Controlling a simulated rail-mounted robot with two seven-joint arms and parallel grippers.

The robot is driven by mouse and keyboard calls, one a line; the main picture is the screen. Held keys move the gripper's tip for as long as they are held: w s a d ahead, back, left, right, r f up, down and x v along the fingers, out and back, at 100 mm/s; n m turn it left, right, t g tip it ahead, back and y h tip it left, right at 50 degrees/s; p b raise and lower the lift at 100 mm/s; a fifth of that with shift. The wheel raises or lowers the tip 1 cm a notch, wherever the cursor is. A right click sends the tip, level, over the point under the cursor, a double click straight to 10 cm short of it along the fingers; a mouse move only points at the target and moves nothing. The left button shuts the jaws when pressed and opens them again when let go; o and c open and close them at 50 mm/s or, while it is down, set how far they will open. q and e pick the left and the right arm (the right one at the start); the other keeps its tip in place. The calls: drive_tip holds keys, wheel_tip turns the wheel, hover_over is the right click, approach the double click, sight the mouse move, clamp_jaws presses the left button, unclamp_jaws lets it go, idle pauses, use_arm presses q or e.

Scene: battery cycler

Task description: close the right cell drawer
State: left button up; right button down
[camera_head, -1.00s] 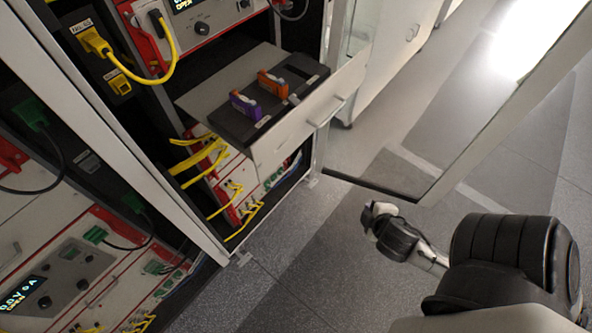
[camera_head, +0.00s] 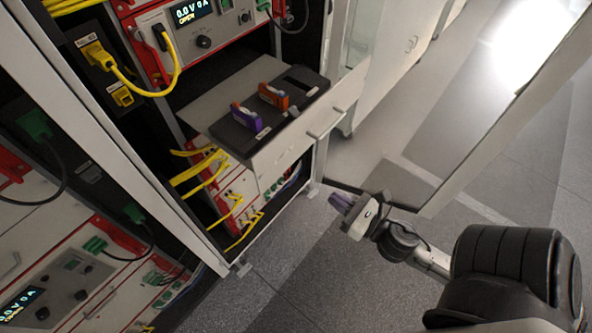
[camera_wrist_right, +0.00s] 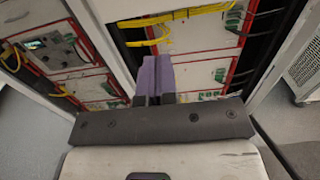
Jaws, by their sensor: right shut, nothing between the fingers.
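The right cell drawer (camera_head: 285,150) is pulled out of the rack in the head view. It has a white front with a bar handle (camera_head: 326,122). A black tray (camera_head: 237,137) in it holds a purple cell holder (camera_head: 246,117) and an orange one (camera_head: 273,97). My right gripper (camera_head: 342,202) is in front of and below the drawer front, apart from it, with its fingers toward the rack. In the right wrist view its purple fingers (camera_wrist_right: 155,78) are together and empty. The drawer is not clearly visible in that view. My left gripper is out of view.
An open glass door (camera_head: 470,140) with a white frame stands to the right of the drawer. Yellow cables (camera_head: 205,170) hang in the rack below the drawer. A rack post (camera_head: 150,170) stands left of it. Grey floor in front is clear.

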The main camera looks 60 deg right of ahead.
sight(288, 167)
drive_tip(key=w+p, duration=0.1)
drive_tip(key=w, duration=0.7)
drive_tip(key=w+p, duration=0.1)
drive_tip(key=w, duration=0.3)
drive_tip(key=shift+d+r+p, duration=0.1)
drive_tip(key=shift+d+p, duration=0.25)
drive_tip(key=shift+d, duration=0.05)
drive_tip(key=shift+w, duration=0.55)
